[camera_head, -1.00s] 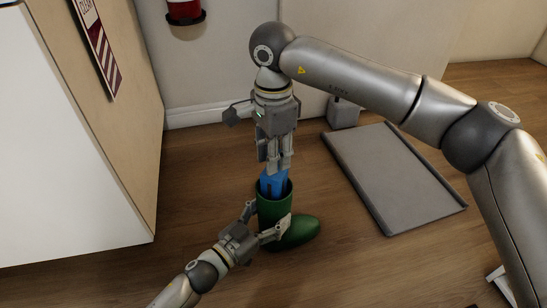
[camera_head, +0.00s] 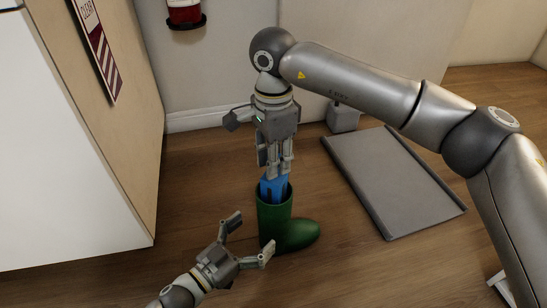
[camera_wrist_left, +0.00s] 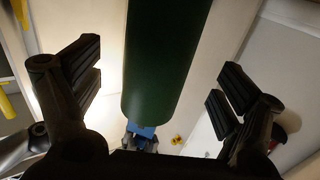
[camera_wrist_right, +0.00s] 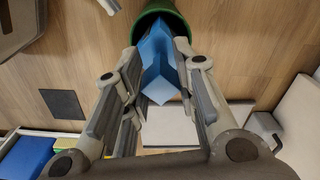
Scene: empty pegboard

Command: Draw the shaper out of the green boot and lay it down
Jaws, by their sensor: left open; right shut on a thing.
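The green boot (camera_head: 290,234) stands upright on the wooden floor, toe to the right. The blue shaper (camera_head: 273,187) sticks up out of its shaft; its lower part is hidden inside. My right gripper (camera_head: 273,170) is above the boot, shut on the shaper's top. The right wrist view shows the shaper (camera_wrist_right: 160,62) between the fingers, with the boot's rim (camera_wrist_right: 160,10) beyond. My left gripper (camera_head: 252,236) is open, low and to the left of the boot. In the left wrist view the boot shaft (camera_wrist_left: 165,60) lies between the spread fingers, with gaps on both sides.
A grey flat tray (camera_head: 395,185) with a low rim lies on the floor to the right, its surface empty. A grey block (camera_head: 343,115) stands behind it. A white and wood cabinet (camera_head: 75,150) stands at the left. Bare floor lies around the boot.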

